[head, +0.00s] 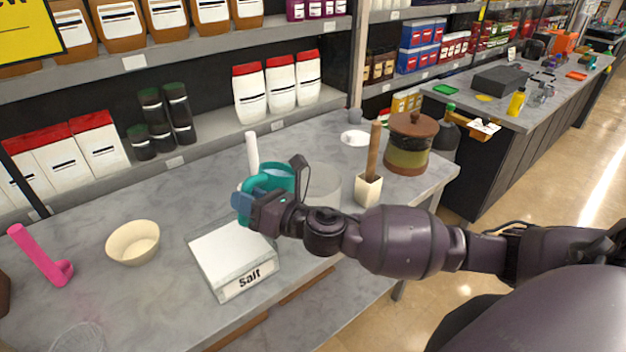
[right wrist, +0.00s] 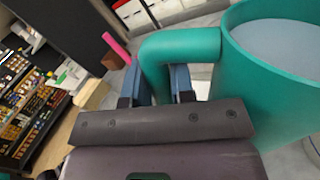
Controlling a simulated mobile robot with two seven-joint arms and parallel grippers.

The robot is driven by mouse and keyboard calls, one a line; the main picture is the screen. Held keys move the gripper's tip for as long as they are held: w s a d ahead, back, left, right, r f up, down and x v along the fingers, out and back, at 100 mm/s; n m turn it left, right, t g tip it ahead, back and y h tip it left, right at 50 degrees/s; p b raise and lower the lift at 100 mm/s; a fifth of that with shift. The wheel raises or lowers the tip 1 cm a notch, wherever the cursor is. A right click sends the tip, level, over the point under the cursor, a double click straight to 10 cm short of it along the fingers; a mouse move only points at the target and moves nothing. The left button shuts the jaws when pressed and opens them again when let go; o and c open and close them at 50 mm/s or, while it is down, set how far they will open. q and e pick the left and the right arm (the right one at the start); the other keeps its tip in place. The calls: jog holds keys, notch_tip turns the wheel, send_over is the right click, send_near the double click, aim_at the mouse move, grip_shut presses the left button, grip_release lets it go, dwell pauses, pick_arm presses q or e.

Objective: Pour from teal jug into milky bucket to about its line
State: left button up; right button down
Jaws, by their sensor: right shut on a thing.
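The teal jug (head: 277,177) is over the counter near the middle of the head view, partly hidden by my right gripper (head: 255,205). In the right wrist view the jug (right wrist: 275,95) stands at the right, with a pale grey-blue surface inside. My right gripper (right wrist: 160,85) is shut on the jug's handle (right wrist: 180,45). The jug looks roughly upright. The milky bucket (head: 323,184), pale and translucent, stands on the counter just right of the jug. My wrist hides its lower part; I cannot make out its line or fill level. My left gripper is not in view.
A white box marked "salt" (head: 235,262) lies in front of the jug. A white holder with a wooden handle (head: 369,188) and a lidded jar (head: 408,145) stand to the right. A cream bowl (head: 133,243) and a pink tool (head: 42,256) are at the left.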

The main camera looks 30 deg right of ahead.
aim_at(265, 174)
jog(key=shift+w+d+r+m+b, duration=0.1)
jog(key=shift+d+r+m+b, duration=0.1)
jog(key=shift+d+m+b, duration=0.25)
jog(key=shift+w+d+r+m+b, duration=0.15)
jog(key=shift+w+d+m+b, duration=0.05)
jog(key=shift+d+m+b, duration=0.25)
jog(key=shift+w+d+r+m+t, duration=0.2)
jog(key=shift+d+m+t, duration=0.1)
jog(key=shift+d+m, duration=0.1)
jog(key=shift+w+d+r+m+b, duration=0.15)
jog(key=shift+d+r+m+b, duration=0.05)
jog(key=shift+d+m+b, duration=0.45)
jog(key=shift+r, duration=0.3)
jog(key=shift+w+d+r+m+t, duration=0.15)
jog(key=shift+d+r+m, duration=0.15)
jog(key=shift+r+m, duration=0.15)
jog(key=shift+w+d+r+m+t, duration=0.15)
jog(key=shift+d+r+m, duration=0.15)
jog(key=shift+m, duration=0.2)
jog(key=shift+w+d+r+m+b, duration=0.15)
jog(key=shift+d+m+b, duration=0.25)
jog(key=shift+m, duration=0.3)
jog(key=shift+d+r+m+h+b, duration=0.1)
jog(key=shift+d+m+h+b, duration=0.3)
jog(key=shift+m, duration=0.3)
